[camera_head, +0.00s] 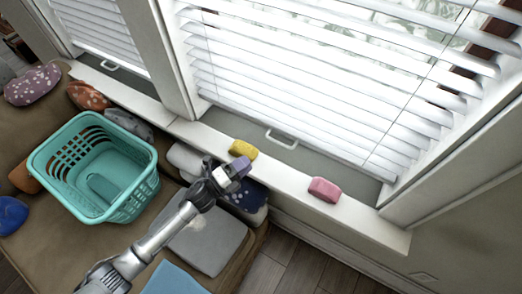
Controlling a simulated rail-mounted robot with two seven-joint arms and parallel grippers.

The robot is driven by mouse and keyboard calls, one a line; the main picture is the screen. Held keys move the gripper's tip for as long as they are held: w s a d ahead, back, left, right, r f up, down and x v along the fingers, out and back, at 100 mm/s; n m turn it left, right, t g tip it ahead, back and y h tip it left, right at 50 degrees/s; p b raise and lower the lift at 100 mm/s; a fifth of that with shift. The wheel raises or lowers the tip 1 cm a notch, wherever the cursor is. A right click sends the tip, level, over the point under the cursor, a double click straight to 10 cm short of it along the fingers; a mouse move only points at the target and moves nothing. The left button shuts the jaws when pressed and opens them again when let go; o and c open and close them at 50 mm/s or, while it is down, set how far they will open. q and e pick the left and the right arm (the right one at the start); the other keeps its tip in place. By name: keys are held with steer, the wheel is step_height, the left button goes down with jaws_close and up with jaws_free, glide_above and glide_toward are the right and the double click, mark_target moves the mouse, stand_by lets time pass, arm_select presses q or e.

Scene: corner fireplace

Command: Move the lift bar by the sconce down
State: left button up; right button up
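A white lift bar (282,139) sits on the grey bottom rail of the large window, below the blinds. A second white lift bar (109,66) is on the smaller window at upper left. No sconce shows, so I cannot tell which bar is beside it. My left gripper (233,171) is in front of the sill, below and left of the nearer bar and apart from it. A pale purple patch shows at its fingertips; I cannot tell whether this is a held thing or part of the fingers. My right gripper is not in view.
A yellow block (243,149) and a pink block (324,189) lie on the white sill (285,178). White slatted blinds (290,75) hang above. A teal basket (135,204) stands on the brown seat among several cushions. Wooden floor (300,267) is clear at the bottom.

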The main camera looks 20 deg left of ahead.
mark_target(279, 142)
arm_select(q)
steer(key=s+d+r+g+p, duration=0.2)
steer(key=s+d+r+p, duration=0.1)
steer(key=d+r+p, duration=0.6)
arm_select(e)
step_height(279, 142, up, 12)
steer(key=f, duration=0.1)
arm_select(q)
steer(key=w+a+f+n+y, duration=0.1)
steer(key=a+f+n+y, duration=0.4)
steer(key=y, duration=0.3)
steer(key=shift+d+b+x, duration=0.2)
steer(key=shift+b+x, duration=0.35)
steer(key=shift+x, duration=1.85)
steer(key=shift+d+b+x, duration=0.2)
steer(key=shift+b+x, duration=0.4)
steer(key=shift+x, duration=1.8)
steer(key=shift+d+b+x, duration=0.2)
steer(key=shift+b+x, duration=0.35)
steer(key=shift+x, duration=1.85)
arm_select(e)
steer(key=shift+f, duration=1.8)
arm_select(q)
steer(key=shift+s+r, duration=0.1)
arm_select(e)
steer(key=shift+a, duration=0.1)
arm_select(q)
steer(key=shift+c, duration=0.2)
